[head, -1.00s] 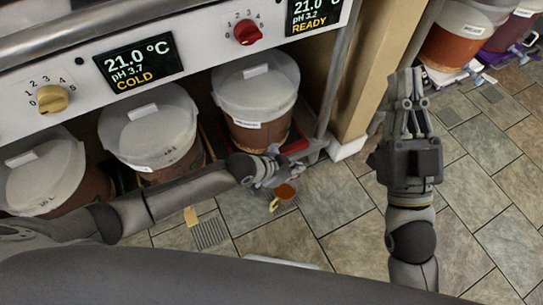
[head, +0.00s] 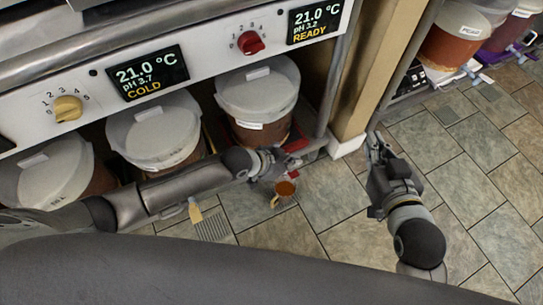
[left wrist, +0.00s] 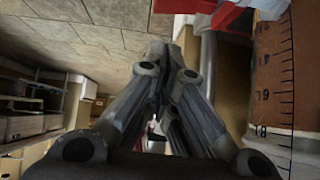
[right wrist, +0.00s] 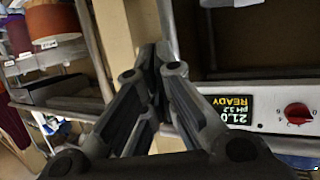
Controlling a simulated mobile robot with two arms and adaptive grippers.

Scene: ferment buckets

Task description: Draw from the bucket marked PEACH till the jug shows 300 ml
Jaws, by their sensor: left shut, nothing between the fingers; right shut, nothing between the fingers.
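The left gripper is shut and empty, in front of the rightmost bucket under the panel (head: 257,95), whose label is unreadable. A bucket of orange-brown liquid (head: 450,48) at the upper right has a small label that may read PEACH. My right gripper (head: 374,140) is shut and empty by the wooden post's foot. In the left wrist view, a graduated brown bucket (left wrist: 273,75) is close on the right.
A panel (head: 205,75) with COLD and READY displays, a yellow knob (head: 68,108) and a red knob (head: 250,42) overhangs lidded buckets (head: 153,130). A wooden post (head: 368,75) separates them from the right-hand shelf. The tiled floor (head: 470,190) is open on the right.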

